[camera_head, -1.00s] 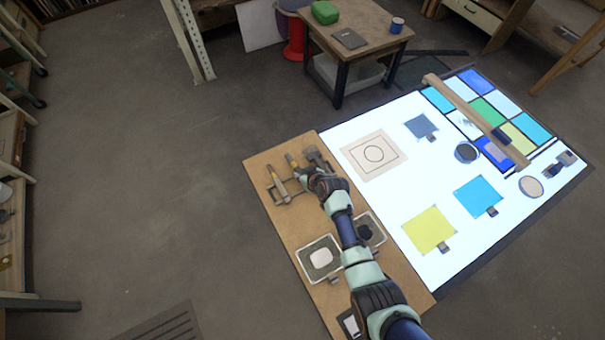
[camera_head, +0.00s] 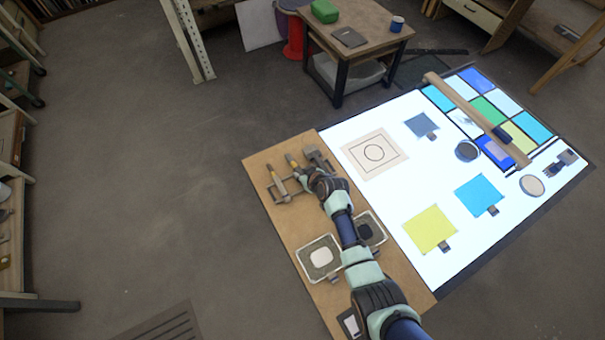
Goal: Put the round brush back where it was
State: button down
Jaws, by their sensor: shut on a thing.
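My gripper (camera_head: 312,179) is over the far end of the brown board, at the right part of the brush rack (camera_head: 285,198). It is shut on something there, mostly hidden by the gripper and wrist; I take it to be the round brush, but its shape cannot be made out. Tools with light handles (camera_head: 275,178) stand or lie at the rack, left of my gripper. A wider grey-brown tool (camera_head: 316,157) sits just behind my gripper. Whether the held brush touches the rack cannot be told.
Two square trays, one with a white patch (camera_head: 320,257) and one dark (camera_head: 368,229), lie nearer on the board (camera_head: 290,225). The bright light table (camera_head: 400,185) is at right, with coloured glass panes and a wooden bar (camera_head: 465,112) across it.

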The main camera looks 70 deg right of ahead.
jog(key=shift+f, duration=0.1)
jog(key=c, duration=0.9)
grip_release()
jog(key=shift+c, duration=0.2)
jog(key=v, duration=1.2)
jog(key=shift+w, duration=0.1)
